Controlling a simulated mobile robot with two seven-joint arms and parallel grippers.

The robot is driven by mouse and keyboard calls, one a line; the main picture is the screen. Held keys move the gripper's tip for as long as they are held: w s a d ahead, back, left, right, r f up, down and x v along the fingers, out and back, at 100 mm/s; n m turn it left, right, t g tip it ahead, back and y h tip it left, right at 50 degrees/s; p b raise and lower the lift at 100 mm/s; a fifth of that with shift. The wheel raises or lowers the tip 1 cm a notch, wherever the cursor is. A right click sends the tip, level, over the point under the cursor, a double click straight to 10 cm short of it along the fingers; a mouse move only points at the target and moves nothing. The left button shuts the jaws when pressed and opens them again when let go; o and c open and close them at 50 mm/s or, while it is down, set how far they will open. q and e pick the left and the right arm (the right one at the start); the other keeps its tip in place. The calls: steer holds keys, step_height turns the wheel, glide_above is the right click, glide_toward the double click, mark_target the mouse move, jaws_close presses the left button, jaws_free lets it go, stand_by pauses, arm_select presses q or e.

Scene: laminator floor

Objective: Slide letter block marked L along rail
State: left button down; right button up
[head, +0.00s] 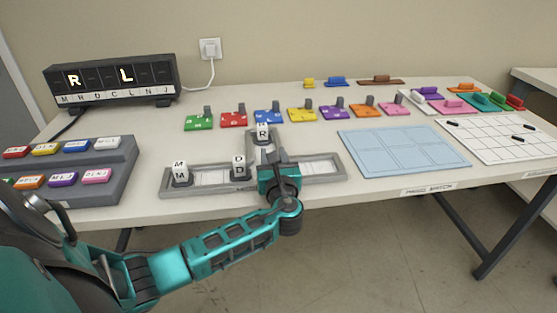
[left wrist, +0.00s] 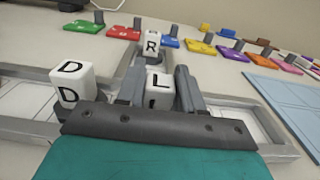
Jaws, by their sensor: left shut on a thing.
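The white block marked L (left wrist: 159,86) sits in the grey rail (head: 330,180) and shows between my fingers in the left wrist view. My left gripper (left wrist: 160,90) is shut on it, with one finger on each side. In the head view my left gripper (head: 279,175) hides the L block. The R block (head: 263,132) stands on the rail's branch behind. The D block (head: 239,165) stands left of my gripper, and the M block (head: 180,172) is near the rail's left end. My right gripper is not in view.
A dark display (head: 110,80) with lit R and L stands at the back left. A grey rack (head: 120,180) of coloured pieces is at the left. Coloured plates with pegs line the back. A blue mat (head: 400,152) lies right of the rail.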

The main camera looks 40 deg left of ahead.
arm_select(q)
steer(key=shift+s+a, duration=0.5)
steer(key=c, duration=0.6)
jaws_free()
steer(key=shift+c, duration=0.2)
steer(key=shift+d, duration=0.1)
steer(key=p+v, duration=0.1)
steer(key=v, duration=1.1)
steer(key=shift+s+d, duration=0.25)
steer(key=shift+s, duration=0.05)
